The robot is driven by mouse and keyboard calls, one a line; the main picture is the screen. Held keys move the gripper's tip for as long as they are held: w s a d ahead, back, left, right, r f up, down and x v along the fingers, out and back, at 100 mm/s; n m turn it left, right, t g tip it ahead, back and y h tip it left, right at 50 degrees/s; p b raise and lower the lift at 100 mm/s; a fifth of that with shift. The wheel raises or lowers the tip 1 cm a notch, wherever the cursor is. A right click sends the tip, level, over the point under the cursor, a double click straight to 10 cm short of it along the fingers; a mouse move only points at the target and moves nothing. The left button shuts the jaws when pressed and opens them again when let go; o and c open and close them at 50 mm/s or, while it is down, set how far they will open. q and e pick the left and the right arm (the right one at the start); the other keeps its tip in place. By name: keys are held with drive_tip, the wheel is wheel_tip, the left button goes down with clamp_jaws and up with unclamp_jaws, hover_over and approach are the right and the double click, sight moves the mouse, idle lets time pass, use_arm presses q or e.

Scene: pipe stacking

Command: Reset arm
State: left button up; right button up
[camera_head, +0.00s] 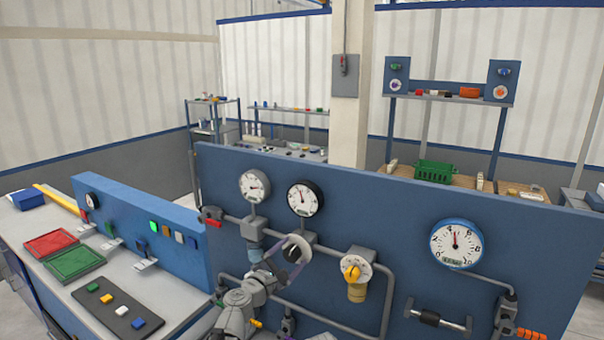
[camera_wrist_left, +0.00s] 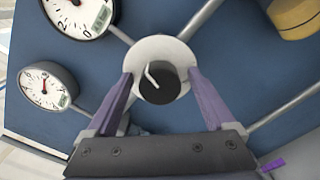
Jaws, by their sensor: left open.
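My left gripper (camera_head: 291,250) is in front of the blue pipe panel (camera_head: 370,215), left of its middle. In the left wrist view its two purple fingers (camera_wrist_left: 160,78) are apart, one on each side of a black knob (camera_wrist_left: 158,84) with a white pointer on a round pale plate. I cannot tell whether the fingers touch the knob or its plate. In the head view the black knob (camera_head: 293,252) is partly hidden by the gripper.
The panel carries several gauges, one a blue-rimmed gauge (camera_head: 457,243), grey pipes, and a yellow valve (camera_head: 355,276). At left, a bench holds a red tray (camera_head: 50,244), a green tray (camera_head: 74,262) and a dark board (camera_head: 122,309) with coloured blocks. A green crate (camera_head: 434,172) stands behind the panel.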

use_arm(q)
drive_tip(key=v, duration=0.7)
drive_tip(key=shift+s+a, duration=0.15)
drive_tip(key=shift+s, duration=0.15)
